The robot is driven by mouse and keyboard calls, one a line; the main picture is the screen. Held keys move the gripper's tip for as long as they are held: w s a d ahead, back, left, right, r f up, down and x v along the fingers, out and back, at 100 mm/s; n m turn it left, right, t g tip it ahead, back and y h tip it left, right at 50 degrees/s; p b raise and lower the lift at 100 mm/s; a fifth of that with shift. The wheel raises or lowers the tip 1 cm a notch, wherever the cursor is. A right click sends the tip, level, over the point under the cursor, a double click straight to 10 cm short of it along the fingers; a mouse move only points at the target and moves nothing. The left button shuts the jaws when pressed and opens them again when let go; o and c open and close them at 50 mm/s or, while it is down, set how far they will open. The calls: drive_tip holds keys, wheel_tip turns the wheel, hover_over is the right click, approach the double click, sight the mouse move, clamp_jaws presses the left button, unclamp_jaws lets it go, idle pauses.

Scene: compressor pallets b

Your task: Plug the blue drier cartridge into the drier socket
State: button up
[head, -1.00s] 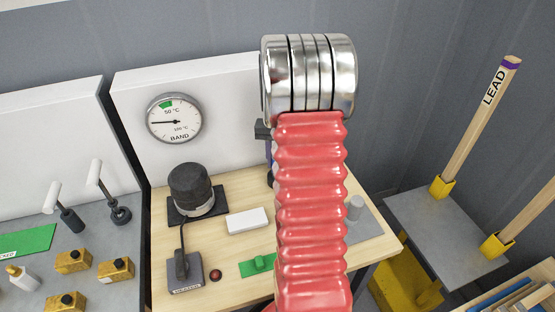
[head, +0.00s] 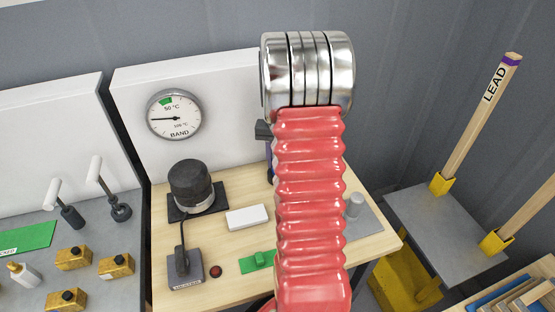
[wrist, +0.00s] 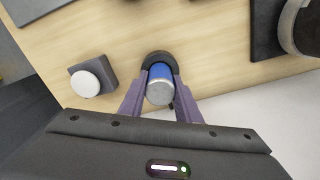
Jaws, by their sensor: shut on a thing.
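In the wrist view my gripper (wrist: 151,98) is shut on the blue drier cartridge (wrist: 160,72), whose pale grey end faces the camera. The cartridge's far end meets a round black ring (wrist: 158,57) on the wooden bench, which looks like the drier socket. I cannot tell how deep the cartridge sits in it. In the head view my red arm sleeve hides most of this spot. Only a dark part of my gripper (head: 263,131) and a narrow blue-purple strip below it show at the sleeve's left edge.
A gauge (head: 174,115) is on the white back panel. A LEAD post (head: 476,125) stands at right.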

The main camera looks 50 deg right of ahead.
drive_tip(key=shift+f, duration=0.15)
drive_tip(key=o, duration=1.1)
wheel_tip(320, 180, up, 14)
drive_tip(key=shift+f, duration=0.15)
idle(0.7)
